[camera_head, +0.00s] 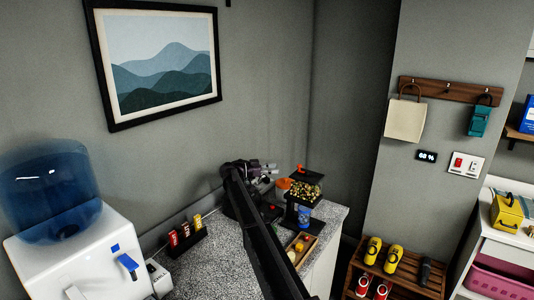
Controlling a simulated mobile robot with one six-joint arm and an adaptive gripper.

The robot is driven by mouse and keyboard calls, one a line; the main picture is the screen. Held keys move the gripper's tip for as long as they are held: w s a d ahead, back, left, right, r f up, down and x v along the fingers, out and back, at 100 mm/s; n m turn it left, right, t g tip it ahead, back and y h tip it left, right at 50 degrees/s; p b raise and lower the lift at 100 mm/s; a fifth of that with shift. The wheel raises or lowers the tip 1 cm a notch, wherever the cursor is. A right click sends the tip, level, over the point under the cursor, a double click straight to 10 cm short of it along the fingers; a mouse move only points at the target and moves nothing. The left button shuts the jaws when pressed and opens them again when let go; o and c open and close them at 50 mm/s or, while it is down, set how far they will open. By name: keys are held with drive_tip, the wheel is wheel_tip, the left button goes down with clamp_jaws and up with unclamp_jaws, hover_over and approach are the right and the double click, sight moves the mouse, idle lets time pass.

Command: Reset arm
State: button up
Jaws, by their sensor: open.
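My black arm reaches up from the bottom of the view over a speckled grey countertop (205,262). My gripper (268,170) is at its far end, near the wall and left of a clear dispenser (307,190) with colourful contents. The gripper is open, small and dark in the view, and I see nothing held in it. The arm hides part of the counter behind it.
A blue cup (304,216) stands below the dispenser. A wooden tray (309,253) with small yellow and orange items lies right of my arm. A shoe rack (400,275) stands right.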

drive_tip(key=s+d+f+n+g+y, duration=0.1)
drive_tip(key=s+d+f+n+y, duration=0.3)
drive_tip(key=s, duration=0.4)
drive_tip(key=s+d+f+n+g+y, duration=0.15)
drive_tip(key=s+d+f, duration=0.3)
drive_tip(key=s, duration=0.45)
drive_tip(key=s+d+f+n+y, duration=0.3)
drive_tip(key=s+d+f, duration=0.15)
drive_tip(key=s, duration=0.35)
drive_tip(key=s+f+n+y, duration=0.2)
drive_tip(key=s+n+y, duration=0.1)
drive_tip(key=s, duration=0.9)
drive_tip(key=s+a+f+n+y, duration=0.1)
drive_tip(key=s+f+n+y, duration=0.2)
drive_tip(key=s+y, duration=0.3)
drive_tip(key=s+n, duration=0.1)
drive_tip(key=s, duration=0.4)
drive_tip(key=shift+s, duration=0.35)
